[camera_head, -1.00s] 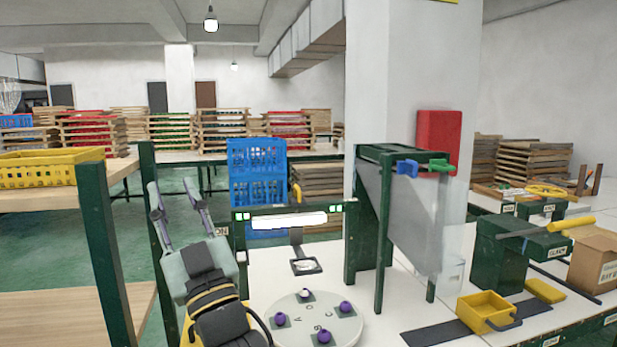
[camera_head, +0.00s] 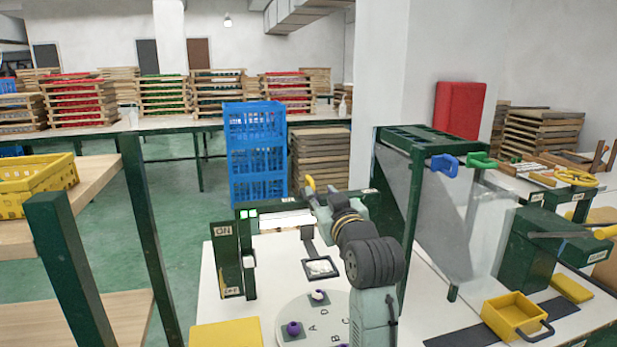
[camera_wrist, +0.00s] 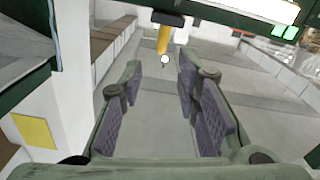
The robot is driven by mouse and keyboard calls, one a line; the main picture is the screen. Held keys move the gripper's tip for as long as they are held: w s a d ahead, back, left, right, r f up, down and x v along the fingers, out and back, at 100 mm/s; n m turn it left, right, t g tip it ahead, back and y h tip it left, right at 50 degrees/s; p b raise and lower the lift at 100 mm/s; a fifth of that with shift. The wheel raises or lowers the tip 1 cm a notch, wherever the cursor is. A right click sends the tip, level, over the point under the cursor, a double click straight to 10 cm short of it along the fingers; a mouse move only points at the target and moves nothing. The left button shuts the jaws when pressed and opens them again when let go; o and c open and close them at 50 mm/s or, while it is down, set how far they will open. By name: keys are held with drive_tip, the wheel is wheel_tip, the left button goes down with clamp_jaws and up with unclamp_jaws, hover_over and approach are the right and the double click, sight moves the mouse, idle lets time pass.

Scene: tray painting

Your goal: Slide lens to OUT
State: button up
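The lens (camera_head: 320,267) sits in a square black frame, hung by a dark arm from the green lamp rail (camera_head: 356,197). A yellow handle (camera_head: 310,184) stands up behind this rail. In the wrist view the yellow handle (camera_wrist: 163,38) has a dark end and lies ahead of the fingertips, near the gap between them. My gripper (camera_wrist: 158,62) is open, with its purple-grey pads apart and nothing gripped. In the head view my wrist hides part of the rail, and the fingers are hard to make out. I cannot read any OUT mark.
A lit white lamp (camera_head: 285,222) runs along the rail. A green ON/OFF post (camera_head: 231,262) stands left of the lens. A round lettered turntable (camera_head: 330,312) with purple knobs lies below. A green stand with a grey sheet (camera_head: 437,215) rises close on the right.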

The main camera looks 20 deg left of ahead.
sight(313, 182)
drive_tip(key=p+x, duration=0.3)
drive_tip(key=x, duration=0.5)
drive_tip(key=shift+w+a+r, duration=0.15)
drive_tip(key=shift+a, duration=0.15)
drive_tip(key=shift+w+a, duration=0.35)
drive_tip(key=shift+w, duration=0.2)
drive_tip(key=shift+c, duration=0.5)
clamp_jaws()
